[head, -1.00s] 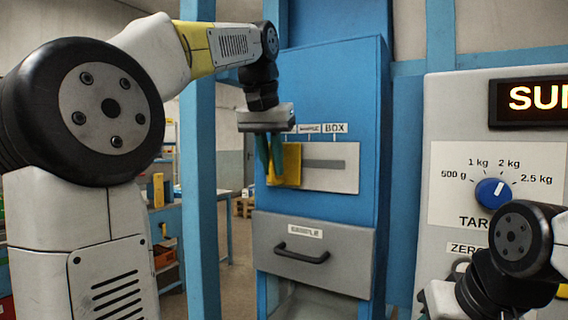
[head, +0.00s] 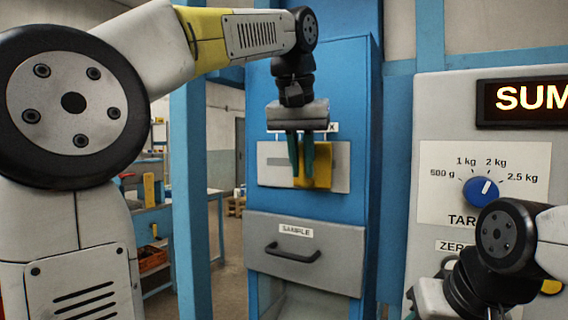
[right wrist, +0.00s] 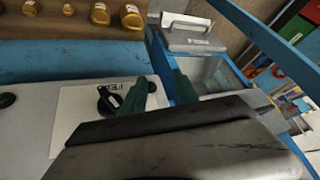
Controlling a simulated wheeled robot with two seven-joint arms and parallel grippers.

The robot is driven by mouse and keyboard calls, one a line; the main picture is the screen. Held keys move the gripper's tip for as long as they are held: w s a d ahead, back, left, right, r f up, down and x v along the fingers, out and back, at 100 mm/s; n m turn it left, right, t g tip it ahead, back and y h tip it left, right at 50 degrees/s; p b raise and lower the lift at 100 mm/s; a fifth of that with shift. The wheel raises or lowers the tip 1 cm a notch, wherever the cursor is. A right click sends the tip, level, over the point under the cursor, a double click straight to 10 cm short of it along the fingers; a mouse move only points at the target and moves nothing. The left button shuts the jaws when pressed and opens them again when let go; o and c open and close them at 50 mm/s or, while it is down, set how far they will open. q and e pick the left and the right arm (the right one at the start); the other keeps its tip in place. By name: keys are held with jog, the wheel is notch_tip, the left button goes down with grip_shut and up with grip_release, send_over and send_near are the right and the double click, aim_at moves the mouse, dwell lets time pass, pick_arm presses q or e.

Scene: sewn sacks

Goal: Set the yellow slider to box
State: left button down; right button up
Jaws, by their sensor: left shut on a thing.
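The yellow slider (head: 322,165) sits on a pale plate (head: 272,165) on the blue cabinet, in the right-hand part of its slot. My left gripper (head: 302,172) is shut on it, with its teal fingers in front of its left side. The gripper's body covers most of the label row above; only a final X (head: 333,127) shows at the right end, a little right of the slider. My right gripper (right wrist: 160,88) shows in the right wrist view with its fingers apart and nothing between them.
A grey drawer labelled SAMPLE (head: 330,262) lies below the slider plate. To the right stands a grey panel with a blue knob (head: 481,191) and a lit display (head: 530,98). The right wrist view shows a black knob (right wrist: 108,102) and several jars (right wrist: 100,13).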

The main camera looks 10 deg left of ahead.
aim_at(317, 161)
pick_arm(q)
jog(key=shift+s+d, duration=0.25)
jog(key=shift+d, duration=0.5)
jog(key=shift+s+d, duration=0.25)
jog(key=shift+d, duration=0.45)
jog(key=c, duration=1.4)
grip_release()
jog(key=shift+d, duration=0.15)
jog(key=shift+s+r, duration=0.1)
jog(key=shift+r, duration=0.15)
jog(key=v, duration=0.7)
jog(key=shift+s, duration=0.1)
